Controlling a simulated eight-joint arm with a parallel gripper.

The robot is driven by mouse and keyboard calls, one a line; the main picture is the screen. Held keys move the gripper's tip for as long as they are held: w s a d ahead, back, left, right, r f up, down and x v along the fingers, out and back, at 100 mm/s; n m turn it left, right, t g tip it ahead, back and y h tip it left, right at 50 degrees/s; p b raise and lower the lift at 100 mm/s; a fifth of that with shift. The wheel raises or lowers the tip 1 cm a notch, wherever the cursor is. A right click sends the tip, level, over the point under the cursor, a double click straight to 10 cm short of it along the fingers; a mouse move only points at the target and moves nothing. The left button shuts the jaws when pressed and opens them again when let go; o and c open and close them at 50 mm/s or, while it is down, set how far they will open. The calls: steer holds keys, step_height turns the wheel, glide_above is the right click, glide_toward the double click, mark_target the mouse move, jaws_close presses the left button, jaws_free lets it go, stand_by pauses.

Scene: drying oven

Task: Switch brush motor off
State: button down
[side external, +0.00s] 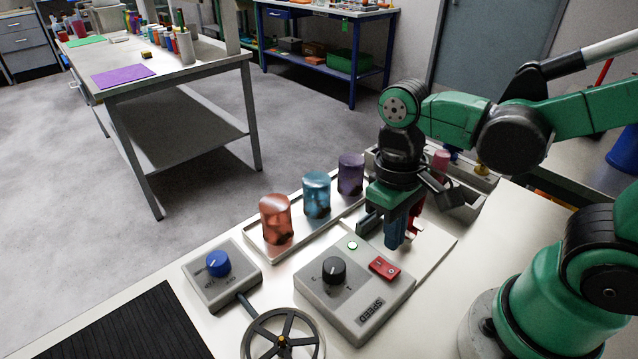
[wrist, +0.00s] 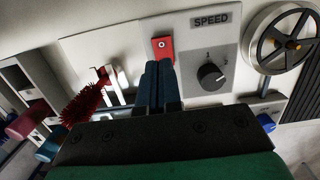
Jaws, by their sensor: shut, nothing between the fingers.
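A grey box marked SPEED (side external: 345,300) stands on the bench, and it also shows in the wrist view (wrist: 205,80). On it are a red rocker switch (side external: 384,268), a black knob (side external: 334,271) and a small green lamp (side external: 352,245) that looks lit. In the wrist view the red switch (wrist: 162,48), with a white ring mark, lies just beyond my fingertips. My gripper (side external: 394,240) is shut and empty, fingers pointing down behind the switch end of the box. A red bristle brush (wrist: 85,101) lies left of my fingers in the wrist view.
A tray with orange (side external: 276,220), teal (side external: 316,194) and purple (side external: 351,174) jars stands behind the box. A blue-knob box (side external: 222,273) and a spoked handwheel (side external: 283,338) are to its left. A black ribbed mat (side external: 130,325) lies front left.

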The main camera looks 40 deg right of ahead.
mark_target(383, 264)
steer(key=shift+s+f, duration=0.15)
steer(key=shift+f, duration=1)
steer(key=shift+s+f, duration=0.15)
steer(key=shift+f, duration=1)
steer(key=shift+f, duration=0.15)
steer(key=shift+w+t, duration=0.1)
steer(key=shift+t, duration=0.2)
steer(key=shift+w, duration=0.65)
steer(key=shift+r, duration=0.2)
